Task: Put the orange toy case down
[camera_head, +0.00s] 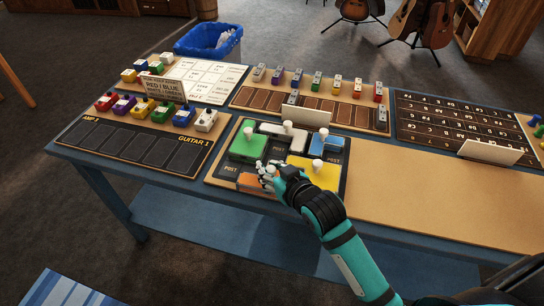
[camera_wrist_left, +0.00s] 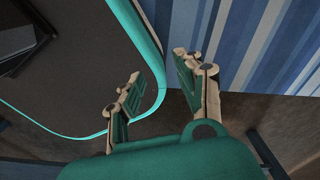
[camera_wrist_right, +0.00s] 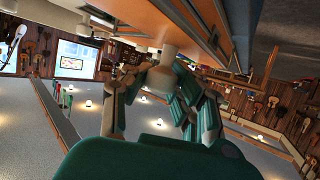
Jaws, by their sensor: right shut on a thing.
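The orange toy case (camera_head: 254,181) is at the near left of the dark puzzle board (camera_head: 217,172), below the green case (camera_head: 248,146). My right gripper (camera_head: 268,171) is over its right part and hides some of it. In the right wrist view, the gripper is shut on the white knob (camera_wrist_right: 164,66) of the orange case (camera_wrist_right: 150,20). I cannot tell whether the case rests on the board or hangs just above it. My left gripper (camera_wrist_left: 158,88) is open and empty in the left wrist view, and out of the head view.
Yellow (camera_head: 317,172), blue (camera_head: 326,144) and grey (camera_head: 270,129) cases with white knobs share the board. A pedal board (camera_head: 130,143) lies to the left. A bare tan panel (camera_head: 420,195) lies to the right. A blue bin (camera_head: 205,42) stands behind the table.

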